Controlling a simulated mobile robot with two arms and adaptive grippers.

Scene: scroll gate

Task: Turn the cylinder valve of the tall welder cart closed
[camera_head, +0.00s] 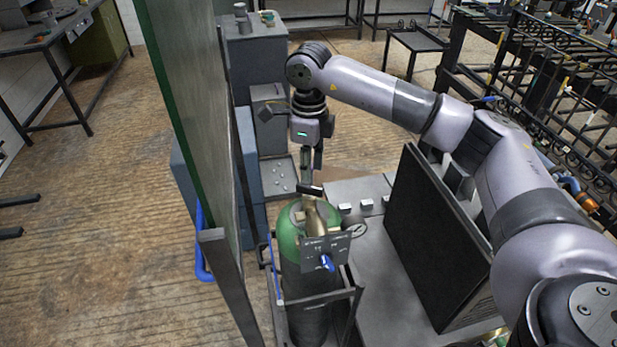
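A gas cylinder with a green shoulder (289,243) and a dark body stands upright in a metal frame on the cart (385,270). A brass-coloured valve (314,218) sits at its top. A grey plate (308,252) with markings and a blue knob (327,262) is in front of the valve. My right gripper (311,188) points down just above the brass valve, its fingers close to each other. I cannot tell whether it touches the valve or how far it is open. My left gripper is not in view.
A tall panel with a green edge (185,110) stands close left of the cylinder. A large black panel (437,238) stands on the cart to the right, under my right arm. Grey cabinets (255,65) are behind.

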